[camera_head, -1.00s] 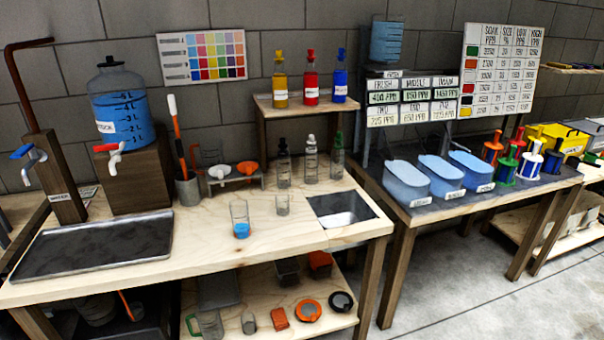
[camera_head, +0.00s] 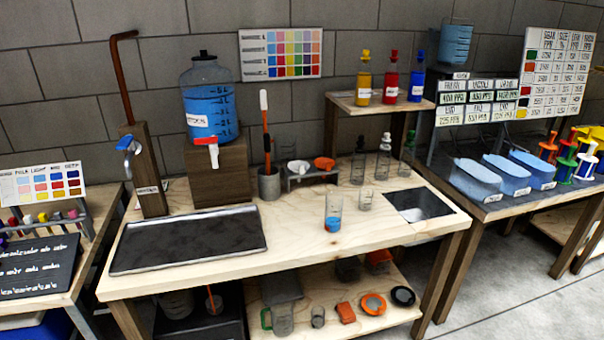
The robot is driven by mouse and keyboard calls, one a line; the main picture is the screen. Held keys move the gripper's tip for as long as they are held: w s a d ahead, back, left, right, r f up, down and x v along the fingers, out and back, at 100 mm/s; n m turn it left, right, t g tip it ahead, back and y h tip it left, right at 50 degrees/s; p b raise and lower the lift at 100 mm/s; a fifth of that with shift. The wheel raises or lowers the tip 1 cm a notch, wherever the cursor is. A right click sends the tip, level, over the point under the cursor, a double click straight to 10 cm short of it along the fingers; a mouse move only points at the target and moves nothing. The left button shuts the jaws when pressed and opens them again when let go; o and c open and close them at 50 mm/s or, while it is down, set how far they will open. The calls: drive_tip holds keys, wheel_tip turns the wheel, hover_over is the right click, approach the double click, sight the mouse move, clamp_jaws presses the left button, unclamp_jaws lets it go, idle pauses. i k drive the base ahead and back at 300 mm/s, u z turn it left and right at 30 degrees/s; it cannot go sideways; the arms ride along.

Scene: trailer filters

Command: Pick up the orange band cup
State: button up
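No cup with a clear orange band can be made out at this size. A tall clear cup (camera_head: 333,212) with blue in its lower part stands on the middle of the wooden bench. A small clear cup (camera_head: 365,200) stands to its right. On a small rack (camera_head: 310,176) behind them sit a white piece (camera_head: 299,167) and an orange piece (camera_head: 324,163); whether either is a cup is unclear. My gripper is not in view.
A water jug (camera_head: 208,100) stands behind. Several bottles (camera_head: 384,160) stand at the back right. The lower shelf holds a jug (camera_head: 281,319) and orange items.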

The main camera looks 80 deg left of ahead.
sight(334, 213)
drive_tip(key=k, duration=0.6)
drive_tip(key=u, duration=2)
